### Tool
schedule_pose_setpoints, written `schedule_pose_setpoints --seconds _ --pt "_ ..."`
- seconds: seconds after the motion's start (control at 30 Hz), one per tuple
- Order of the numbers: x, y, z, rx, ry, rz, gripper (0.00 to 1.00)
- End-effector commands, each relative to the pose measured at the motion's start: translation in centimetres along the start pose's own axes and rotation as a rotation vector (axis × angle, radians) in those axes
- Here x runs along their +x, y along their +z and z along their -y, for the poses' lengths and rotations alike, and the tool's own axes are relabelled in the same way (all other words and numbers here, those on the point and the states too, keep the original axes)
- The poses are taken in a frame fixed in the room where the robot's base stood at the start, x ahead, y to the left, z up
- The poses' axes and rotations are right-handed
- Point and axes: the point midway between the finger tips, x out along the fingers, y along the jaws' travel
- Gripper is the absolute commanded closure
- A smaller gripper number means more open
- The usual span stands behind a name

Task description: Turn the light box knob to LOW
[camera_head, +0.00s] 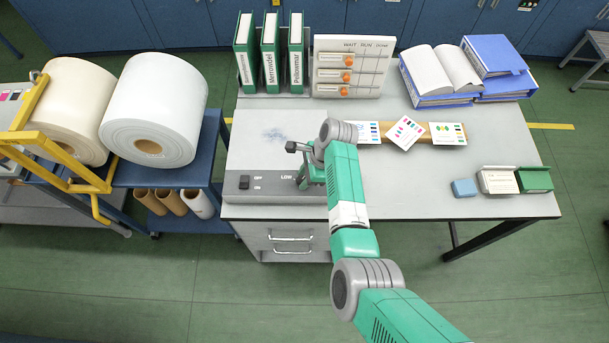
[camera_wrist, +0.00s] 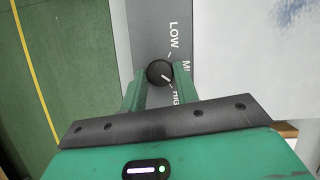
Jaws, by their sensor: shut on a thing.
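The light box control strip (camera_head: 262,197) is a grey panel at the front left of the table, with the LOW label showing beside my gripper. In the wrist view the black round knob (camera_wrist: 155,70) sits on this grey strip (camera_wrist: 150,25). The labels LOW, MI… and HIG… run down its right side, the last two partly covered. In the head view my arm hides the knob.
A black switch (camera_head: 244,182) is at the strip's left end. Green binders (camera_head: 270,62), colour cards (camera_head: 406,132) and a blue block (camera_head: 464,188) stand or lie on the table. Large rolls (camera_head: 155,110) stand to the left.

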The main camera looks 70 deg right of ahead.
Motion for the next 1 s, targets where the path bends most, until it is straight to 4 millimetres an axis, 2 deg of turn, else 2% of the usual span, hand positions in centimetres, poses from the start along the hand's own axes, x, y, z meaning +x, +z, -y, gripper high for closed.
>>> schedule_pose_setpoints --seconds 0.27,1.0 --pt "0.10 0.01 0.31 -0.188 0.077 0.001 0.93" --pt "0.36 0.23 0.78 -0.839 0.347 0.000 0.93"
